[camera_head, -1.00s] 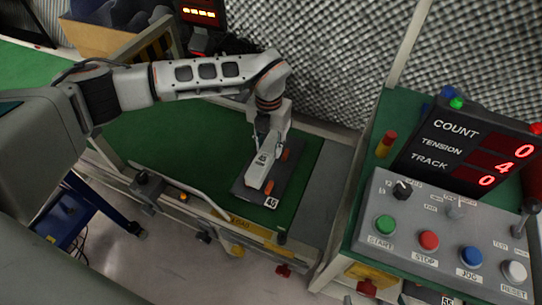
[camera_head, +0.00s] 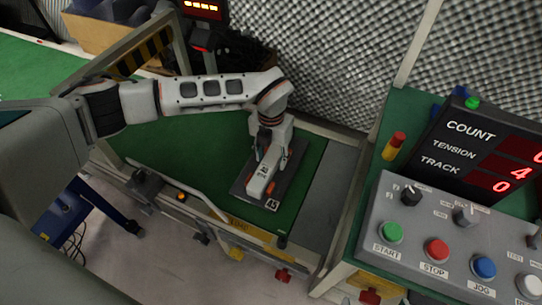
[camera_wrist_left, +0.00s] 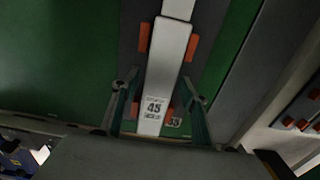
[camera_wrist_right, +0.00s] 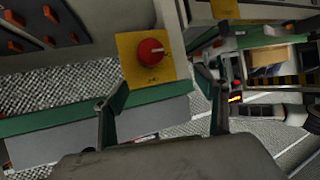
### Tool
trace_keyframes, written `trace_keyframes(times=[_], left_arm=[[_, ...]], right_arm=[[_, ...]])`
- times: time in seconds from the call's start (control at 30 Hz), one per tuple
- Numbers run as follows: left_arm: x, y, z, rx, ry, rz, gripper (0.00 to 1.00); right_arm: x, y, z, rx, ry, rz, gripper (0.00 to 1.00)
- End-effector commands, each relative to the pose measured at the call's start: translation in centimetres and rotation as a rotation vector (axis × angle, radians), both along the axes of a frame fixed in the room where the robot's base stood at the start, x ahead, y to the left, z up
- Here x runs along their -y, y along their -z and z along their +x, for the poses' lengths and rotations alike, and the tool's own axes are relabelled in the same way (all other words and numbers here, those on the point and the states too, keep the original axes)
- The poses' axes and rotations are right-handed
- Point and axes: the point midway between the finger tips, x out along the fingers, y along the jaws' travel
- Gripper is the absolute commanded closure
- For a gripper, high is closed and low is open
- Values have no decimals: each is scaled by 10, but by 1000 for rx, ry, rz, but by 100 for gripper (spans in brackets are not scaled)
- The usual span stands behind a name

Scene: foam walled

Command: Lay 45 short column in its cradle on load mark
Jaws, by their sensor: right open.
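The 45 short column (camera_head: 261,180) is a pale bar marked 45. In the left wrist view the column (camera_wrist_left: 166,60) runs lengthwise between orange blocks (camera_wrist_left: 144,38) (camera_wrist_left: 191,47). My left gripper (camera_head: 268,158) is over the column's far part. In the left wrist view its fingers (camera_wrist_left: 160,92) stand on either side of the column with visible gaps, open. My right gripper (camera_wrist_right: 160,105) is open and empty in the right wrist view; it is outside the head view.
The plate is on a green bench top (camera_head: 205,135) with a rail (camera_head: 205,195) along its front. A control panel (camera_head: 440,235) with coloured buttons stands at right. A red knob (camera_wrist_right: 151,52) on a yellow plate is ahead of my right gripper. Foam wall (camera_head: 320,60) stands behind.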

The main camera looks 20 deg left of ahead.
Motion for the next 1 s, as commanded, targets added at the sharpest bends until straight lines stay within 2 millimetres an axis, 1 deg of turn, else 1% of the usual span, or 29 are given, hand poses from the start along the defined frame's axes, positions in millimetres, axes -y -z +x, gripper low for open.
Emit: trace_keyframes(times=[0.13,0.37,0.47,0.6,0.67,0.8,0.9,1.0], left_arm=[[0,0,0,0,0,0,52],[0,-2,0,-1,-1,0,52],[0,-14,2,5,-1,0,52],[0,-43,4,14,0,0,52],[0,-57,4,15,0,0,52],[0,-86,4,14,-1,-1,52],[0,-102,3,11,-1,1,52],[0,-113,2,6,-1,0,52]], right_arm=[[0,5,-3,-9,-2,-3,28],[0,6,-3,-12,-3,-5,28],[1,-2,1,4,-3,-6,28],[5,-12,6,25,-5,-26,28],[8,-12,6,25,-7,-40,28],[19,4,-4,-10,-13,-89,28],[25,13,-10,-30,-21,-119,28],[31,18,-13,-42,-22,-137,28]])
